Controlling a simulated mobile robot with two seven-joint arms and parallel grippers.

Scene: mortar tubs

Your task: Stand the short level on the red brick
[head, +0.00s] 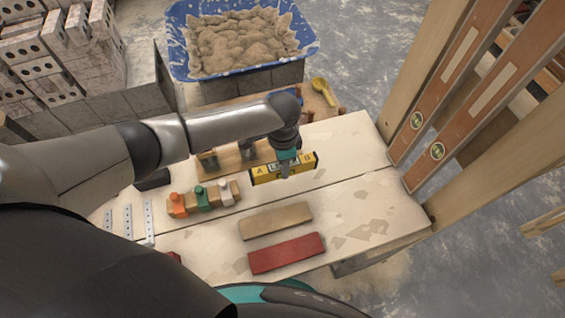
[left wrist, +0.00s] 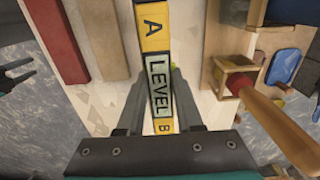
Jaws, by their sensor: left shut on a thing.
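The short level (head: 265,173) is a yellow bar with black patches and the letters A and B at its ends. My left gripper (head: 285,172) is shut on its middle and holds it over the boards. In the left wrist view the level (left wrist: 157,75) lies between the two fingers (left wrist: 156,95), with the word LEVEL showing. The red brick (head: 287,253) lies flat near the front of the boards, with nothing on it. It also shows in the left wrist view (left wrist: 57,40) at the upper left.
A tan brick (head: 275,221) lies just behind the red brick. A wooden block (head: 222,190) with orange, green and white pieces stands to the left, near metal strips (head: 149,222). A blue tub (head: 185,60) of mortar is behind. Long levels (head: 440,95) lean at the right.

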